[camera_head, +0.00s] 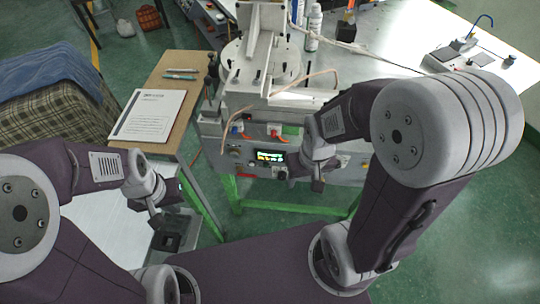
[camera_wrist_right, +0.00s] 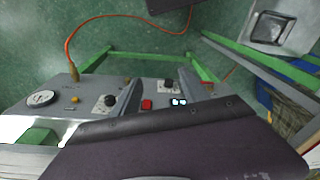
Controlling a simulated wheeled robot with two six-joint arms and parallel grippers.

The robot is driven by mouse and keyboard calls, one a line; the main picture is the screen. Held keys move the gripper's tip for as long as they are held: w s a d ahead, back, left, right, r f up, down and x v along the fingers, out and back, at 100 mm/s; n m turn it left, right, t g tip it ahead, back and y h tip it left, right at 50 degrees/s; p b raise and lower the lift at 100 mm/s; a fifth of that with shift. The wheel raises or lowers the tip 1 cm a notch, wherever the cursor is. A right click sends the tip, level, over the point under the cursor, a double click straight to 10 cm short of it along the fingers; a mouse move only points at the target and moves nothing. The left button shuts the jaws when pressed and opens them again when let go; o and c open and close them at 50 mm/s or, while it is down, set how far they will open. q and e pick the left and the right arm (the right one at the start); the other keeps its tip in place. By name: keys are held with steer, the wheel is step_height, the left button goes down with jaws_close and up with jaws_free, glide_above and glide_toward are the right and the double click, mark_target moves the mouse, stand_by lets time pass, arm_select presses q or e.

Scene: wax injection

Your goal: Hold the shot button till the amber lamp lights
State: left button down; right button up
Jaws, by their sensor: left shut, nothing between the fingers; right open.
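The wax injection machine (camera_head: 345,165) stands ahead, its front panel carrying a lit display (camera_head: 270,157). I cannot tell which is the shot button, or whether the amber lamp is lit. My right gripper (camera_head: 318,184) is open in front of the panel, right of the display; contact is unclear. My left gripper (camera_head: 157,220) is shut and empty, away from the panel at left.
A metal box with a dark opening (camera_head: 168,241) is below my left gripper. A wooden table (camera_head: 167,88) holds a printed sheet (camera_head: 150,115) and pens. A white bench (camera_head: 400,40) stands behind at right. An orange hose (camera_wrist_right: 68,48) hangs by the panel.

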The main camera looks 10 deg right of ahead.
jaws_close()
stand_by(1.6)
